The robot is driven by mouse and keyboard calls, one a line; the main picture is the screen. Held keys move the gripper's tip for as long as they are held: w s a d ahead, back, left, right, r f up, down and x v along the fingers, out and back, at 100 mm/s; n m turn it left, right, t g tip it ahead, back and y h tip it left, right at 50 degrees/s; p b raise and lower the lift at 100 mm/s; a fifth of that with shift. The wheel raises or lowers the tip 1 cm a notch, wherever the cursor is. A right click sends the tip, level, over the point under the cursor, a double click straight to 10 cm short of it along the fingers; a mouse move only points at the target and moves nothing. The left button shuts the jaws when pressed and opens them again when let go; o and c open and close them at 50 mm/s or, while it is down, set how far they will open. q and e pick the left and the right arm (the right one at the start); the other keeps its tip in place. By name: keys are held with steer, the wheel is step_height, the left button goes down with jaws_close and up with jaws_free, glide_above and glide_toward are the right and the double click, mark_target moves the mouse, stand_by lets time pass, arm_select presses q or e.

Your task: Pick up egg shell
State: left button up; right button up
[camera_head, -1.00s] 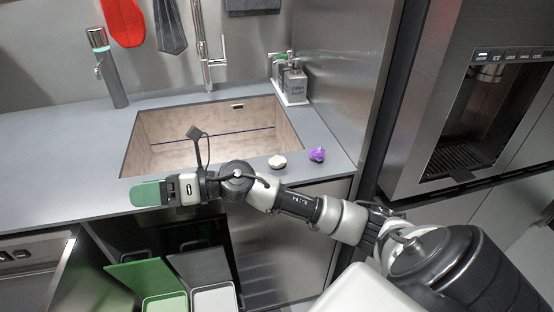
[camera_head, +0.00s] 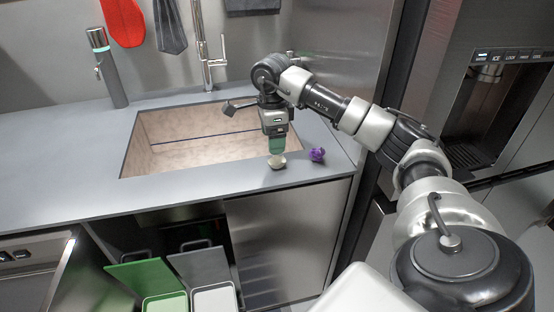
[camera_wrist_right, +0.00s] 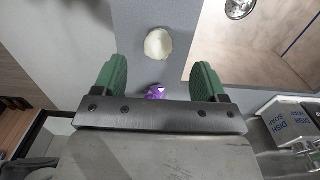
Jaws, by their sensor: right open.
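The egg shell (camera_head: 277,162) is a small pale, off-white piece on the grey counter, just in front of the sink's front right corner. In the right wrist view the egg shell (camera_wrist_right: 158,43) lies ahead of my fingers, between their lines. My right gripper (camera_head: 276,146) points down just above and behind the egg shell in the head view. My left gripper is not in view.
A crumpled purple item (camera_head: 317,155) lies right of the egg shell. The sink basin (camera_head: 180,140) is behind, with a tall faucet (camera_head: 205,50). A green bin (camera_head: 165,303) and a white bin (camera_head: 214,299) stand below the counter.

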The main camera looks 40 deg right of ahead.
mark_target(274, 159)
step_height(274, 159, down, 8)
steer(key=shift+s+d+r+p, duration=0.1)
steer(key=shift+r+p, duration=0.05)
steer(key=shift+p, duration=0.45)
steer(key=shift+c, duration=0.3)
steer(key=c, duration=0.9)
